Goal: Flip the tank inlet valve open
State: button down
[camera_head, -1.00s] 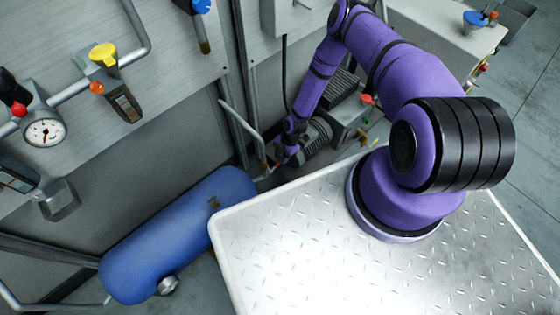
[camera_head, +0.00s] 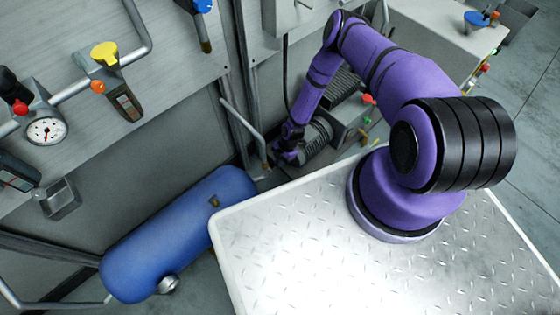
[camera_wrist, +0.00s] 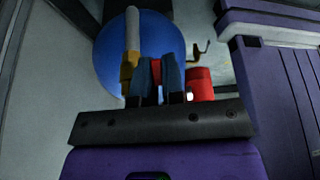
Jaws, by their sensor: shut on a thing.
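The blue tank (camera_head: 180,235) lies on its side below the wall panel in the head view; its round end (camera_wrist: 108,65) fills the middle of the wrist view. A grey pipe (camera_wrist: 132,30) with a brass valve body (camera_wrist: 129,72) stands in front of that end. My gripper (camera_wrist: 159,72) is beside the brass body, its two fingers shut on a red valve handle (camera_wrist: 156,72), of which only a strip shows between them. In the head view my gripper (camera_head: 277,157) is small, beyond the tank's right end, and hides the handle.
A red cylindrical part (camera_wrist: 200,82) is just right of the fingers in the wrist view. A grey ribbed motor (camera_head: 318,140) is close to the right of my gripper. A bent grey pipe (camera_head: 242,125) rises at its left. A yellow-handled valve (camera_head: 104,54) and gauge (camera_head: 46,130) are on the upper-left panel.

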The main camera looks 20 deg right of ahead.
jog(key=shift+s+a, duration=0.1)
jog(key=shift+s+a+r+h, duration=0.1)
jog(key=shift+a+r+h, duration=0.1)
jog(key=shift+h, duration=0.3)
jog(key=shift+s+a+r+t+h, duration=0.1)
jog(key=shift+s+r+t+h, duration=0.15)
jog(key=shift+h, duration=0.35)
jog(key=shift+w+r+h, duration=0.1)
jog(key=shift+h, duration=0.2)
jog(key=c, duration=1.2)
grip_release()
jog(key=shift+w+t, duration=0.1)
jog(key=shift+t, duration=0.15)
jog(key=shift+r, duration=0.1)
jog(key=shift+w+r, duration=0.1)
jog(key=shift+r, duration=0.15)
jog(key=r, duration=0.3)
jog(key=d+r, duration=0.1)
jog(key=r, duration=0.6)
jog(key=shift+w+d, duration=0.15)
